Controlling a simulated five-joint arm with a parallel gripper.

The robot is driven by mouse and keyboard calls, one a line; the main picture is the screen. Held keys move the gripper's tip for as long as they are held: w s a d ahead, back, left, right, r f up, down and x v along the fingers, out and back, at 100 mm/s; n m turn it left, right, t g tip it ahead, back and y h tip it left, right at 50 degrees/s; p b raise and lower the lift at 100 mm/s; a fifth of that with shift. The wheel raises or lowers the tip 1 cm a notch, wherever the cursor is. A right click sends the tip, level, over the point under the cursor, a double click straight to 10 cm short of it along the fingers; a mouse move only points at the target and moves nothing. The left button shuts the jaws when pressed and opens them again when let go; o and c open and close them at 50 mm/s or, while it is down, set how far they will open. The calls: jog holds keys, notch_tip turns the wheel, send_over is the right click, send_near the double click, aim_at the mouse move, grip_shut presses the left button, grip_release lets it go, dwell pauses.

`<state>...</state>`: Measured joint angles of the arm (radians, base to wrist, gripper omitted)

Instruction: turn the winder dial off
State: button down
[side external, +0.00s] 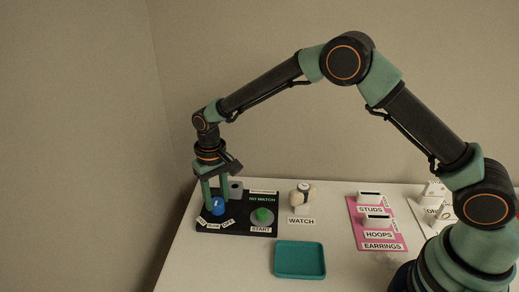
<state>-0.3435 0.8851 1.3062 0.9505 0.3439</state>
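The winder panel (238,230) is a black board at the left of the white table. A blue dial (218,206) with a white pointer mark stands at its left, with small white labels in front of it; one seems to read OFF. My gripper (215,203) points straight down over the dial, its two green fingers on either side of it. Whether the fingers touch the dial I cannot tell. A green START button (262,215) sits on a grey disc to the right, below a dark display reading "NO WATCH".
A watch on a stand (302,195) is behind the WATCH label. A teal tray (299,260) lies in front. A pink earrings board (376,222) with white holders is at the right. The table between is clear.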

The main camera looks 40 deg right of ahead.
aim_at(216, 201)
jog(key=n, duration=0.3)
jog(key=shift+n, duration=0.4)
jog(key=shift+r+n, duration=0.1)
jog(key=shift+n, duration=1.9)
jog(key=shift+c, duration=2.2)
grip_release()
notch_tip(216, 201, up, 12)
